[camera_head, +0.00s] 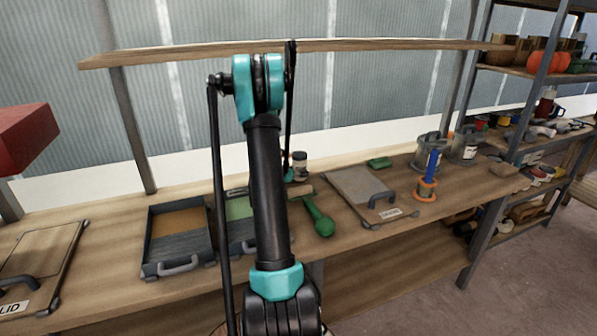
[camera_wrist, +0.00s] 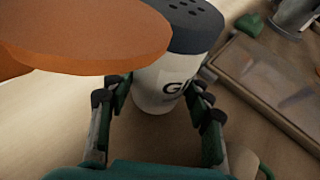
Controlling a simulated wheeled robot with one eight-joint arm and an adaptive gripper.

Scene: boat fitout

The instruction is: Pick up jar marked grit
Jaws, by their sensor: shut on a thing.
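The jar marked grit (camera_wrist: 162,88) is white with a dark grey lid pierced with holes. Only a "G" of its label shows in the wrist view. My gripper (camera_wrist: 158,101) has a finger on each side of the jar's body and is shut on it. In the head view a small jar with a dark lid (camera_head: 300,166), seemingly the same one, shows just right of my arm at the back of the bench. My arm hides most of the gripper there. I cannot tell whether the jar touches the bench.
An orange-brown rounded slab (camera_wrist: 85,35) partly covers the jar's left side in the wrist view. A green tool (camera_head: 319,217), a lidded case (camera_head: 357,187), an open tray (camera_head: 178,238) and an orange-based holder (camera_head: 426,190) stand on the bench. Shelves (camera_head: 535,75) are at right.

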